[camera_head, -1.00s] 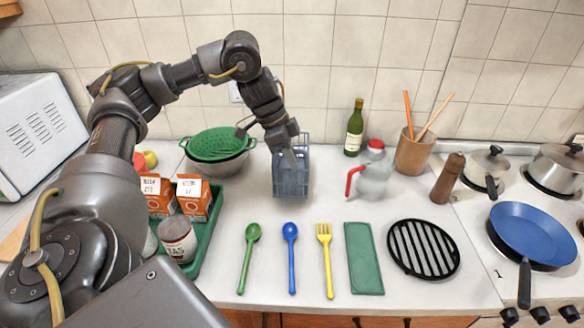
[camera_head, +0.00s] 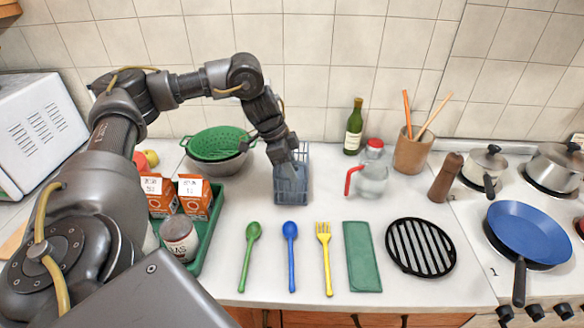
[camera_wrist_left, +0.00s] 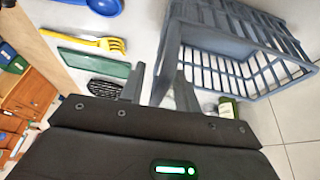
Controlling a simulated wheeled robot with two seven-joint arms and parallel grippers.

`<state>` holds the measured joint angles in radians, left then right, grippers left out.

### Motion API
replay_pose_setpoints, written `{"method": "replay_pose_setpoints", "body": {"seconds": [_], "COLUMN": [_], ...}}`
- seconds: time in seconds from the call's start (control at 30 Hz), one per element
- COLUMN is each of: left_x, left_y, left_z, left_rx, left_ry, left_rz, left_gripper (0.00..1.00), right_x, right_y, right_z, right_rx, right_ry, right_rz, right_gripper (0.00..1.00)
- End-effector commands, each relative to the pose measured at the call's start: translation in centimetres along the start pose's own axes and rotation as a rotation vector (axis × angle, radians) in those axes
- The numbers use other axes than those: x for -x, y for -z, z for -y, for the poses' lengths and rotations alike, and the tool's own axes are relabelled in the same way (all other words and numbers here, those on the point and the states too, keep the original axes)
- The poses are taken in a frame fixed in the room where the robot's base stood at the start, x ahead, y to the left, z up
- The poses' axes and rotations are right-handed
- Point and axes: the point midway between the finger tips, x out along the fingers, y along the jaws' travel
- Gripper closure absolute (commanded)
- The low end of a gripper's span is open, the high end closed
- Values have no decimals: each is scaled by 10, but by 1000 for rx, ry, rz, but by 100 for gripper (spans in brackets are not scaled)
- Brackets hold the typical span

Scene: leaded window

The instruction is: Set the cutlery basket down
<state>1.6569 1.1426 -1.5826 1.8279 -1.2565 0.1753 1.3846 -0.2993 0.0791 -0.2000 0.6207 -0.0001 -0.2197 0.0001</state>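The grey-blue slatted cutlery basket (camera_head: 291,190) is upright over the middle of the counter, behind the blue spoon. In the left wrist view the basket (camera_wrist_left: 235,50) fills the upper right, its open lattice walls showing. My left gripper (camera_head: 296,160) is at the basket's near upper part, reaching in from the left. In the wrist view the fingers of my left gripper (camera_wrist_left: 160,88) are on either side of a basket wall, shut on it. I cannot tell whether the basket's bottom touches the counter. My right gripper is out of view.
A green colander (camera_head: 218,142) stands left of the basket, a jug with a red handle (camera_head: 372,180) to its right. A green spoon (camera_head: 249,255), blue spoon (camera_head: 290,255), yellow fork (camera_head: 325,255) and green cloth (camera_head: 362,256) lie in front. A green bottle (camera_head: 354,128) stands behind.

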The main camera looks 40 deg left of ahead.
Motion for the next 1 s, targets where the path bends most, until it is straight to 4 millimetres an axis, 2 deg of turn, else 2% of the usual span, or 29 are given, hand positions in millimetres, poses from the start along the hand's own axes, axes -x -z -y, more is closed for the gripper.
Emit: {"method": "replay_pose_setpoints", "body": {"seconds": [0.27,0.37,0.53,0.6,0.7,0.8,1.0], "left_x": [8,22,60,80,98,110,120], "left_y": [1,1,1,3,3,2,1], "left_z": [1,1,1,1,0,0,0], "left_rx": [-1,-1,-1,-1,-1,-2,0], "left_ry": [3,3,5,6,5,3,1], "left_rz": [-3,-4,-6,-4,-3,-2,-1], "left_gripper": [68,68,68,68,68,68,68], "right_x": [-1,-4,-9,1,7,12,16], "right_y": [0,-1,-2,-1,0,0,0], "right_z": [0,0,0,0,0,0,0], "right_rx": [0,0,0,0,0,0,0], "right_ry": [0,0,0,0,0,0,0], "right_rz": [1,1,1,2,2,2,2], "right_gripper": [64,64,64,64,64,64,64]}}
